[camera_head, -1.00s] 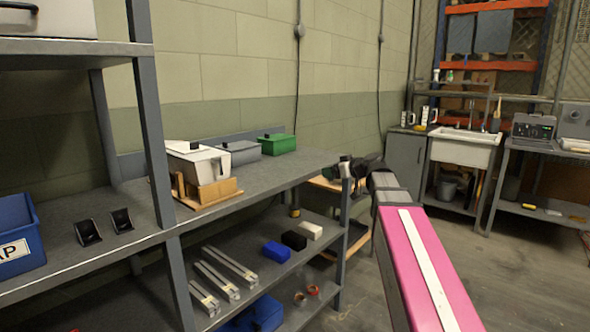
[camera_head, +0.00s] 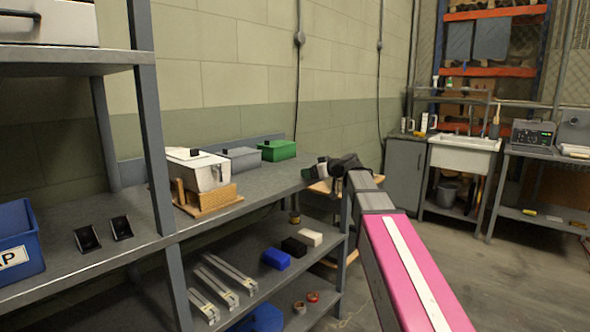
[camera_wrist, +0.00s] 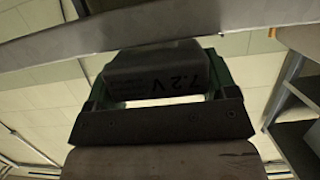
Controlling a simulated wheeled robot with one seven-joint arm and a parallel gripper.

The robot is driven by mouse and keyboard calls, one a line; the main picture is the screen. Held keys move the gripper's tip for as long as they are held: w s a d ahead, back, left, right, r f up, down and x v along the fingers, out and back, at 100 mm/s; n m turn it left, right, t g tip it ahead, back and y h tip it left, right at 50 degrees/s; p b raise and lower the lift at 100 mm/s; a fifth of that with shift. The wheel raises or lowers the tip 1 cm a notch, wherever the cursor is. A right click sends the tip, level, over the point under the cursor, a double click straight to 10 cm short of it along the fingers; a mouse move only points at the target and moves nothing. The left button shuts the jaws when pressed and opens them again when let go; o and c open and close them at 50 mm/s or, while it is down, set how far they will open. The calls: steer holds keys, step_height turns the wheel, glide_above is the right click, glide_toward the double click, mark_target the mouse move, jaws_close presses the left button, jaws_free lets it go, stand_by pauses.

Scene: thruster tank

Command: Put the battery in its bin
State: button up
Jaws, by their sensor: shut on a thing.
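The battery (camera_wrist: 155,66) is a dark block marked "7.2 V" in the wrist view. My gripper (camera_wrist: 162,88) is shut on it, with greenish finger parts at both sides. In the head view my gripper (camera_head: 322,168) is at the right end of the upper shelf, small and partly hidden by my wrist; I cannot make out the battery clearly there. A blue bin (camera_head: 20,245) with a label ending in "AP" stands at the far left. I cannot tell which bin is the battery's.
A white lidded box (camera_head: 212,172) in a wooden holder, a grey box (camera_head: 240,160) and a green box (camera_head: 278,150) stand on the upper shelf (camera_head: 265,190). Blue (camera_head: 276,259), black (camera_head: 294,247) and white (camera_head: 311,237) blocks lie on the lower shelf. A sink (camera_head: 463,153) stands beyond.

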mark_target(295, 174)
steer(key=w+a, duration=0.3)
steer(key=a, duration=0.1)
steer(key=w+a, duration=0.2)
steer(key=a, duration=0.1)
steer(key=shift+w+a, duration=0.1)
steer(key=shift+w, duration=0.25)
steer(key=shift+f, duration=0.1)
steer(key=shift+s+f, duration=0.1)
steer(key=o, duration=1.1)
steer(key=shift+c, duration=0.2)
steer(key=shift+f, duration=0.1)
